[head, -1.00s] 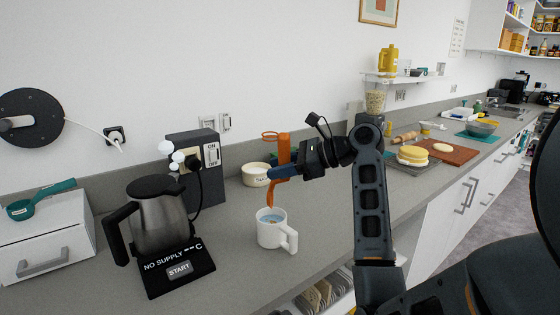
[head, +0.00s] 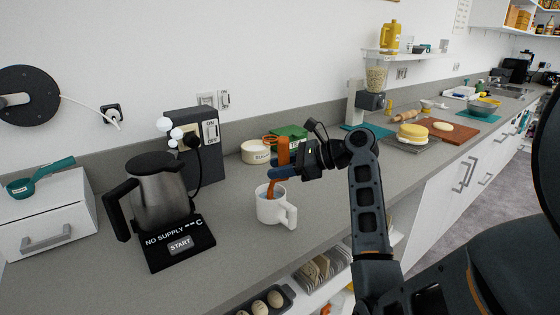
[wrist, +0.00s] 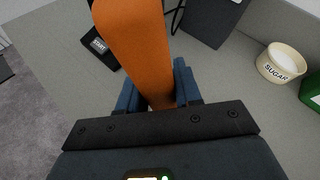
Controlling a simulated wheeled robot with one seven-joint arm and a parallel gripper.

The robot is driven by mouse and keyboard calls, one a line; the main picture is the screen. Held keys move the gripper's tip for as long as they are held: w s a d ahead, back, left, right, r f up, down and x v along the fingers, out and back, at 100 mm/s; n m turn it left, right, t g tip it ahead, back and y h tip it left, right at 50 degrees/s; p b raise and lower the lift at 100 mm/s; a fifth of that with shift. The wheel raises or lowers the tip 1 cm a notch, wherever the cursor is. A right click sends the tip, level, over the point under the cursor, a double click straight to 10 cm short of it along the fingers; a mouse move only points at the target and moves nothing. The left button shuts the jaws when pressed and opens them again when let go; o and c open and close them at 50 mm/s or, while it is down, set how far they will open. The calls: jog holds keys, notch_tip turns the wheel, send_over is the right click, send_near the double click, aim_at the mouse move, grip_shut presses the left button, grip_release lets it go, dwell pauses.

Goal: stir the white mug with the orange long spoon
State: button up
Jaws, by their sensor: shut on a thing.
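The white mug (head: 275,210) stands upright on the grey counter, its handle toward the lower right in the head view. My gripper (head: 284,172) is above the mug, close to its rim, and shut on the orange long spoon (head: 284,152). The spoon's lower part slants down into the mug, and its tip is hidden inside. In the wrist view the orange spoon (wrist: 138,45) fills the space between the blue fingers of my gripper (wrist: 158,95). The mug does not show in the wrist view.
A kettle (head: 161,195) on its base stands left of the mug, with a dark switch box (head: 205,150) behind. A sugar bowl (head: 256,152) and a green box (head: 292,133) are behind the gripper. An egg tray (head: 266,303) lies below the counter edge.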

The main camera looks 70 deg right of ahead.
aim_at(279, 181)
jog(key=shift+d+f, duration=0.15)
jog(key=shift+f, duration=0.9)
jog(key=shift+d+f, duration=0.1)
jog(key=shift+f, duration=0.95)
jog(key=shift+s+a, duration=0.25)
jog(key=shift+s, duration=0.15)
jog(key=shift+s+d, duration=0.1)
jog(key=shift+d, duration=0.3)
jog(key=shift+w+d, duration=0.4)
jog(key=shift+w, duration=0.45)
jog(key=shift+w+a, duration=0.25)
jog(key=shift+a, duration=0.35)
jog(key=shift+s+a, duration=0.2)
jog(key=shift+a, duration=0.15)
jog(key=shift+s+a, duration=0.1)
jog(key=shift+s, duration=0.5)
jog(key=shift+s+d, duration=0.25)
jog(key=shift+d, duration=0.1)
jog(key=shift+w+d, duration=0.1)
jog(key=shift+d, duration=0.5)
jog(key=shift+w, duration=0.6)
jog(key=shift+w+a, duration=0.2)
jog(key=shift+w, duration=0.1)
jog(key=shift+a, duration=0.55)
jog(key=shift+s, duration=1)
